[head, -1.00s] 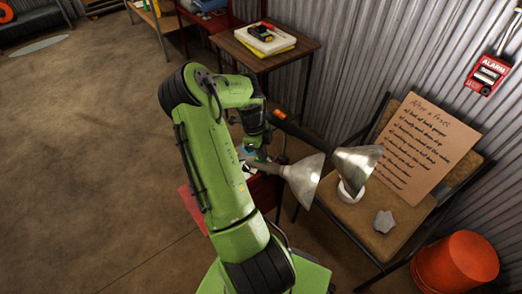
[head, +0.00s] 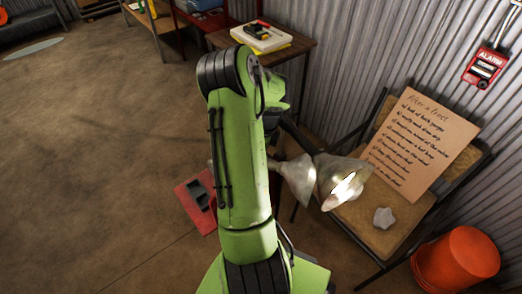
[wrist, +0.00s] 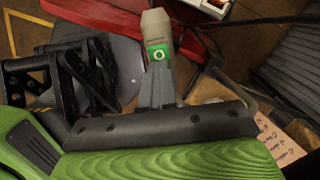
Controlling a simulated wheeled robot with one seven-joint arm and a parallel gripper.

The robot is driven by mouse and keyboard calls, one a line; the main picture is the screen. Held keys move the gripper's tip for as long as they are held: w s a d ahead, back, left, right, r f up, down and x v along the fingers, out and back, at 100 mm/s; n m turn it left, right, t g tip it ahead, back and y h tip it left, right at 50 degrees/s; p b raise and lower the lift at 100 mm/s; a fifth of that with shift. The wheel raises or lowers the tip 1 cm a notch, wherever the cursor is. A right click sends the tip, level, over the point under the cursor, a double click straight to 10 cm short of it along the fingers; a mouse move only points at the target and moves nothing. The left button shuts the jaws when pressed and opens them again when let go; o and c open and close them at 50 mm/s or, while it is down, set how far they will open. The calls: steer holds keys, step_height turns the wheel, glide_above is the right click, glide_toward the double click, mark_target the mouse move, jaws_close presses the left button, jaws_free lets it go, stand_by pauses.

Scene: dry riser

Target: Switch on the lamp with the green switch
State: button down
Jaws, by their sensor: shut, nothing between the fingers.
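Two metal lamp shades show in the head view, a left one (head: 298,178) and a right one (head: 328,172). The right shade has a bright glow in its mouth; no glow shows in the left one. In the wrist view a green switch (wrist: 158,54) with a pale ring mark sits on a grey lamp body (wrist: 156,82). I cannot tell which shade belongs to it. My gripper (wrist: 88,78), black-fingered, is shut and empty to the left of the switch, apart from it in the picture. In the head view my arm hides the gripper and the switch.
A chair (head: 365,222) holds a written card (head: 420,145) and a grey stone-like piece (head: 383,217). An orange bucket (head: 457,262) stands at right. A red box (head: 195,200) is left of my arm. A small table (head: 300,55) stands behind. Open floor lies left.

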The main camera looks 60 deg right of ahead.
steer(key=shift+w+a+f, duration=0.25)
steer(key=shift+w+f, duration=0.1)
steer(key=shift+w, duration=0.1)
steer(key=shift+r, duration=0.35)
step_height(320, 180, up, 16)
steer(key=s+p, duration=0.2)
steer(key=p, duration=0.3)
steer(key=shift+s+d+f+p, duration=0.15)
steer(key=shift+s+d+p, duration=0.05)
steer(key=shift+s+p, duration=0.15)
